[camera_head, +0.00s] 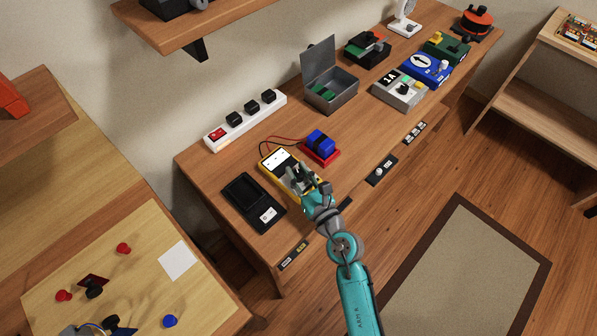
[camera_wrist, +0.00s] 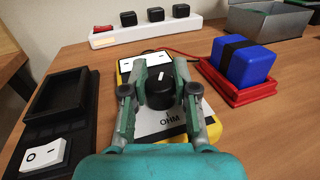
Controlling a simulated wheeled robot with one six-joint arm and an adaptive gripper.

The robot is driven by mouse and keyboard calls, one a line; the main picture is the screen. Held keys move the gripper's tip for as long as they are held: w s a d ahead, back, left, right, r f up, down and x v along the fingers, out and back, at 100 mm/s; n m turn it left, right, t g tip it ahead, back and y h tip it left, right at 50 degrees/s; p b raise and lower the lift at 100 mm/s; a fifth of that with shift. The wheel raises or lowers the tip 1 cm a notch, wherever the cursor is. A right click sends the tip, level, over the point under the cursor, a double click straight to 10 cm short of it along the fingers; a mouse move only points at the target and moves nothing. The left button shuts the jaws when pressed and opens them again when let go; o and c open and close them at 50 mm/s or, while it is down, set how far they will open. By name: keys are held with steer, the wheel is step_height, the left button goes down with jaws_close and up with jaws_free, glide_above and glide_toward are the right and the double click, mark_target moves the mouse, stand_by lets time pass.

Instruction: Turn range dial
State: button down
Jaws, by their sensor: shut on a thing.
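The yellow multimeter (camera_head: 268,161) lies on the wooden bench, with a white display at its far end. In the wrist view its yellow body (camera_wrist: 224,141) shows around a pale face marked OHM. The black range dial (camera_wrist: 159,93) stands on that face, with a white pointer line on top aimed away from me and slightly right. My gripper (camera_wrist: 160,88) has one finger on each side of the dial and is shut on it. In the head view my gripper (camera_head: 300,178) covers the dial.
A black tray with a white rocker switch (camera_head: 267,214) lies left of the meter. A blue block (camera_head: 321,141) in a red holder stands close on the right, with a red lead running to the meter. A white power strip (camera_head: 245,121) lies behind.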

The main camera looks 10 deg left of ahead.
steer(key=shift+m+t+h, duration=0.3)
steer(key=shift+h, duration=0.2)
stand_by(0.3)
steer(key=c, duration=0.9)
jaws_free()
steer(key=shift+o, duration=0.2)
steer(key=shift+s, duration=0.1)
steer(key=v, duration=1.1)
steer(key=shift+s+d, duration=0.2)
steer(key=shift+s, duration=0.15)
